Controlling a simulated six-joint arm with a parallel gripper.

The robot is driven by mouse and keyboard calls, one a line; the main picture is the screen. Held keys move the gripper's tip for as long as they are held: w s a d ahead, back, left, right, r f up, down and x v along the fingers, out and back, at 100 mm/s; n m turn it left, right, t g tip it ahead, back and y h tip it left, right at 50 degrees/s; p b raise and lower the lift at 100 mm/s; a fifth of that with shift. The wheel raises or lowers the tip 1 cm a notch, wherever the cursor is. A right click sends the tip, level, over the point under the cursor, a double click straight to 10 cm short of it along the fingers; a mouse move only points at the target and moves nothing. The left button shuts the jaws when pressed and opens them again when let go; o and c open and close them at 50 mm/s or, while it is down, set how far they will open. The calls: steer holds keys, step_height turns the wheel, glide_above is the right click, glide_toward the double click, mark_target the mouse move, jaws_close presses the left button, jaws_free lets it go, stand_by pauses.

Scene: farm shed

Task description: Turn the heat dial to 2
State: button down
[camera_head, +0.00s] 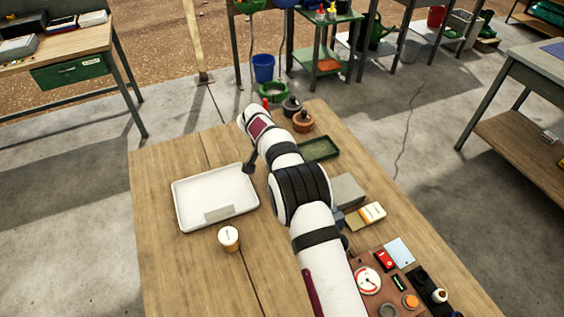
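A round white dial face with red marks (368,280) sits on a brown panel (372,259) at the table's lower right. It may be the heat dial; its numbers and setting are too small to read. The panel also bears a red switch-like piece (384,259), an orange round knob (410,301) and a grey round knob (388,311). My arm reaches from the bottom up across the table, left of the panel. My gripper (249,167) seems to be the small dark end by the white tray's right edge, far from the dial. Its fingers cannot be made out.
The white tray (190,219) and a white-lidded jar (228,238) are left of my arm. A green tray (320,149), a brown pot (303,122), a grey box (346,190) and a yellow-white box (372,213) line the right side. Bare wood is free at lower left.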

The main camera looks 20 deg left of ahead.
stand_by(0.4)
steer(key=c, duration=0.7)
jaws_free()
steer(key=shift+r, duration=0.1)
steer(key=v, duration=1.5)
steer(key=shift+r, duration=0.3)
steer(key=shift+a, duration=0.1)
